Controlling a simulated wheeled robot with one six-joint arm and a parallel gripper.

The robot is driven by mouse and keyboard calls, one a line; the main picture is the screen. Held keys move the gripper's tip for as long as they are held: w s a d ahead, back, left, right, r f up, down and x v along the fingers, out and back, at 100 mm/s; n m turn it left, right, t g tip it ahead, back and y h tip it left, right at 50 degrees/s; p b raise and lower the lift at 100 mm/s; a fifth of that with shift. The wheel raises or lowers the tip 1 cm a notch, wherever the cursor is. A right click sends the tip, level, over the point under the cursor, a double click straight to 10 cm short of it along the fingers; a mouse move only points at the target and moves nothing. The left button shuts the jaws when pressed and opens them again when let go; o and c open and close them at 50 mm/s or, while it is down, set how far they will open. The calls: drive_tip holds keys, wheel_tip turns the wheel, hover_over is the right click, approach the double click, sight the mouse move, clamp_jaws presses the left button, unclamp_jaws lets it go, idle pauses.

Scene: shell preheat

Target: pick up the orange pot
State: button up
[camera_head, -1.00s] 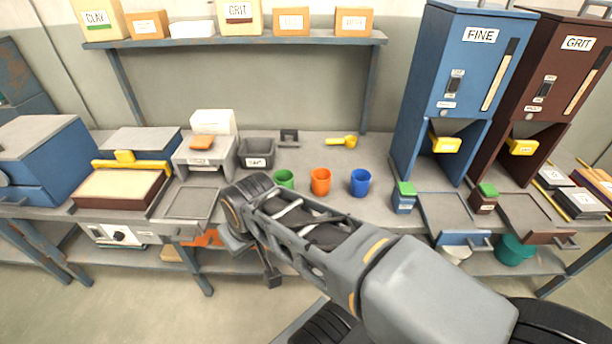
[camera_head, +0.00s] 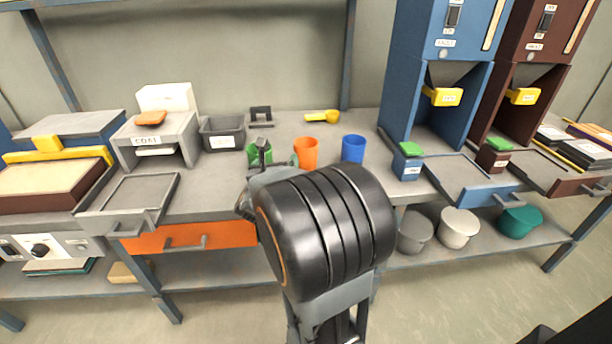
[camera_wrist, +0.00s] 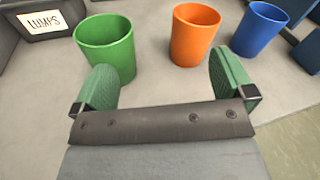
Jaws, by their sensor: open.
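The orange pot (camera_head: 306,152) stands upright on the bench between the green pot (camera_head: 260,152) and the blue pot (camera_head: 353,148). In the wrist view the orange pot (camera_wrist: 194,36) is ahead of my gripper (camera_wrist: 160,92), right of centre, nearer the right finger. The green pot (camera_wrist: 106,46) is closer, just beyond the left finger. The blue pot (camera_wrist: 259,29) is farther right. My gripper's green fingers are spread apart with nothing between them. In the head view my wrist hides much of the gripper.
A grey bin labelled LUMPS (camera_head: 222,134) stands left of the pots. A yellow scoop (camera_head: 322,116) lies behind them. The blue dispenser (camera_head: 440,80) and its tray stand to the right. The bench's front edge is close to the pots.

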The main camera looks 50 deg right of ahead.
sight(302, 151)
drive_tip(key=d+m, duration=0.1)
drive_tip(key=s+d+f+m+g+h, duration=0.1)
drive_tip(key=m, duration=0.1)
drive_tip(key=d+f+m+g+h+b, duration=0.1)
drive_tip(key=d, duration=0.1)
drive_tip(key=shift+s+m, duration=0.3)
drive_tip(key=shift+s, duration=0.05)
drive_tip(key=x, duration=0.6)
drive_tip(key=shift+d, duration=0.25)
drive_tip(key=shift+x, duration=3)
drive_tip(key=shift+s+r, duration=0.1)
drive_tip(key=shift+s, duration=0.05)
drive_tip(key=c, duration=0.9)
